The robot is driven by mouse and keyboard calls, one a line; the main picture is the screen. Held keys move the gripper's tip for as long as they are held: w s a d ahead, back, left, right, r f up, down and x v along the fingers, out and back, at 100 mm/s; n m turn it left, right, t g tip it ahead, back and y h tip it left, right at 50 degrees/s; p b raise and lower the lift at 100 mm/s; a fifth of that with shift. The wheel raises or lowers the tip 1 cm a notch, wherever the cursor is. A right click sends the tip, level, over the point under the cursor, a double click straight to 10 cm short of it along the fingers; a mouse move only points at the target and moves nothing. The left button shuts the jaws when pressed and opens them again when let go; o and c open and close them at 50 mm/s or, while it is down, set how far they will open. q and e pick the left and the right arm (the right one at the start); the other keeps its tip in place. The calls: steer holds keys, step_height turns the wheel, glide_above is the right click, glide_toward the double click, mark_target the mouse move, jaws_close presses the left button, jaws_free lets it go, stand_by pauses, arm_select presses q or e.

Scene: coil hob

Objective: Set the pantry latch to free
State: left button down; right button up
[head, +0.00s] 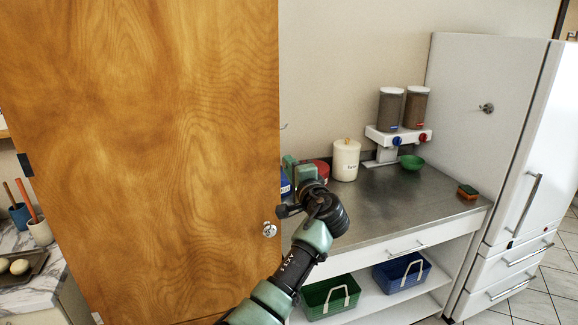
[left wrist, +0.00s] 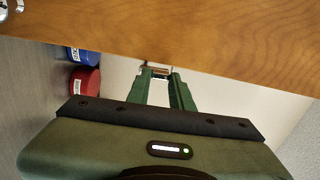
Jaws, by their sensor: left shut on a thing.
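The wooden pantry door (head: 140,150) fills the left of the head view, with a round silver fitting (head: 269,229) near its right edge. My left gripper (head: 291,163) is just past that edge, above the counter. In the left wrist view its green fingers (left wrist: 158,76) come together on a small metal piece (left wrist: 157,68) at the door's edge, which seems to be the latch. The fingertips cover part of this piece, and I cannot tell its setting. My right gripper is not in view.
A blue can (left wrist: 83,57) and a red can (left wrist: 84,81) stand near the gripper. The counter (head: 400,205) holds a white canister (head: 345,160), dispensers (head: 390,108), a green bowl (head: 412,162) and a sponge (head: 467,192). Its front middle is clear. A fridge (head: 490,120) stands right.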

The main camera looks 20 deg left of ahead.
arm_select(q)
steer(key=shift+r+m, duration=0.15)
steer(key=shift+m, duration=0.15)
steer(key=c, duration=1.2)
jaws_free()
steer(key=shift+c, duration=0.2)
steer(key=shift+w, duration=0.1)
steer(key=shift+f, duration=0.2)
steer(key=b+v, duration=0.2)
steer(key=v, duration=0.5)
steer(key=shift+s+d+b, duration=0.2)
steer(key=shift+s+b, duration=0.1)
steer(key=shift+b, duration=0.1)
